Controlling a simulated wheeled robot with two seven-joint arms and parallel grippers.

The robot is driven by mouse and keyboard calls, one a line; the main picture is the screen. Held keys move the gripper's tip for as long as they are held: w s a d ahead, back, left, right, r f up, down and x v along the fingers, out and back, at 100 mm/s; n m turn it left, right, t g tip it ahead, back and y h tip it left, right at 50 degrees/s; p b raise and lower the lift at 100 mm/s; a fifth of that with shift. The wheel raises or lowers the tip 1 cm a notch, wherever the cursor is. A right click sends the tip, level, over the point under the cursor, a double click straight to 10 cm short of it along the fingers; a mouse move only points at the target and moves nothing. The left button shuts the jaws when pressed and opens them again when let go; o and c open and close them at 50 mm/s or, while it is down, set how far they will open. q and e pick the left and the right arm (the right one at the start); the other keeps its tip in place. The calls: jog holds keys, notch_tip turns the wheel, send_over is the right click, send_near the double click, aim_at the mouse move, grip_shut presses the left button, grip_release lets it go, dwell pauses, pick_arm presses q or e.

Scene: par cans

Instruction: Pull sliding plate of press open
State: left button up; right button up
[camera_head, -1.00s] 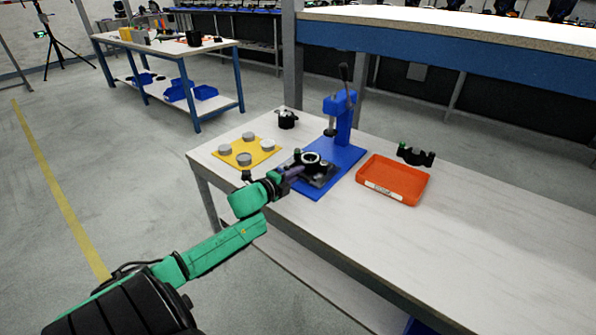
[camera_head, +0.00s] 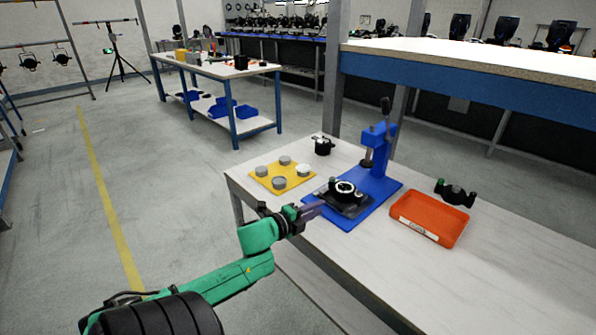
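The blue press (camera_head: 381,150) stands on the white workbench, with its dark lever upright. Its dark sliding plate (camera_head: 357,209) lies on the blue base (camera_head: 347,224), on the near left side of the press column. A black ring-shaped part with a light centre (camera_head: 343,189) sits on the plate. My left gripper (camera_head: 316,208) reaches in from the lower left, its purple-grey fingers at the plate's near left edge. I cannot tell whether the fingers touch the plate or whether they are open. My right gripper is not in view.
A yellow board (camera_head: 265,183) with several grey and white discs lies left of the press. A black part (camera_head: 323,146) stands behind it. An orange tray (camera_head: 430,219) and a black part with a green knob (camera_head: 456,193) are at the right. The bench's front right is clear.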

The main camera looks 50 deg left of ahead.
pick_arm(q)
jog(key=p+v, duration=0.1)
jog(key=v, duration=0.6)
jog(key=shift+s, duration=0.4)
jog(key=s+a+f+n+g+y+p, duration=0.1)
jog(key=s+a+f+n+g+p, duration=0.3)
jog(key=f, duration=0.7)
jog(key=s+d+f+n+g+y+p, duration=0.15)
jog(key=s+f+n, duration=0.4)
jog(key=f, duration=0.55)
jog(key=s+d+f+n+g+h+p, duration=0.2)
jog(key=s+d+f+n+g+p, duration=0.3)
jog(key=s+d+f, duration=1.2)
jog(key=s+d+n+g, duration=0.1)
jog(key=s+d+g, duration=0.1)
jog(key=s+g, duration=0.2)
jog(key=shift+h, duration=0.35)
